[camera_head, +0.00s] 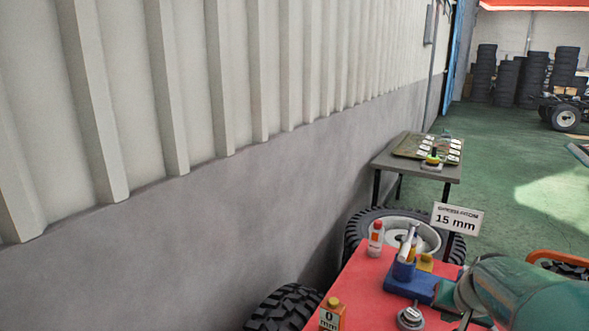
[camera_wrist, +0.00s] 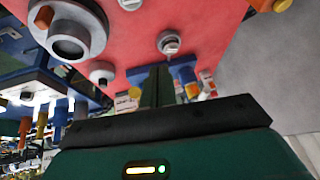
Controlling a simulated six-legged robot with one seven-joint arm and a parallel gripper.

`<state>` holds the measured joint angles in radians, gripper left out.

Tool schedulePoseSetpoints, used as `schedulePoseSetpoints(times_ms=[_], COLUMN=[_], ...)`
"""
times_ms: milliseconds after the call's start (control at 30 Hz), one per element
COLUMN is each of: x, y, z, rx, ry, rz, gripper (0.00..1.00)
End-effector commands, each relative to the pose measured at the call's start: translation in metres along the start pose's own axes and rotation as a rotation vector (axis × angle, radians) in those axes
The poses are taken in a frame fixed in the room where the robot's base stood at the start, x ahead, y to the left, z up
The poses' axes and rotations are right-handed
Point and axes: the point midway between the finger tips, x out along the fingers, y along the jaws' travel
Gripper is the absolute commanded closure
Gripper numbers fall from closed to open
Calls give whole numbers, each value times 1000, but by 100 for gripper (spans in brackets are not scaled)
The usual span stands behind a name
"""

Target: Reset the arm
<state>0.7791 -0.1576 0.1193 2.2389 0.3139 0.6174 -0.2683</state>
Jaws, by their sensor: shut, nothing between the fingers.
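My green arm (camera_head: 525,292) reaches in from the lower right of the head view, over the red tabletop (camera_head: 372,288). My gripper (camera_wrist: 158,75) shows in the wrist view with its dark fingers together and nothing between them. The red tabletop also fills the upper part of the wrist view (camera_wrist: 220,25). A blue holder (camera_head: 405,285) with upright tools stands on it beside the arm. Its blue base also shows behind my fingertips in the wrist view (camera_wrist: 183,68). How far the fingers are from it, I cannot tell.
A white and red bottle (camera_head: 376,238), a grey round part (camera_head: 411,318) and an orange block marked 0 mm (camera_head: 332,314) stand on the red table. A "15 mm" sign (camera_head: 457,219) rises behind. Tyres and a grey side table (camera_head: 414,171) lie beyond, along the wall (camera_head: 230,225).

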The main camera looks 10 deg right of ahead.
Motion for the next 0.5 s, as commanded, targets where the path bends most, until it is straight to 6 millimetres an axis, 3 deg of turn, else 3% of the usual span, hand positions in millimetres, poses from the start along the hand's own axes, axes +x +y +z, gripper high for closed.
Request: schedulePoseSetpoints(times_ms=[33,200,300,500], x=[-12,-49,-70,-106], y=[-26,-87,-114,-145], z=[10,52,80,139], rx=[-59,-218,-306,-468], ry=[0,-16,-19,-21], rz=[-15,-51,-74,-118], gripper=[100,100,100,100])
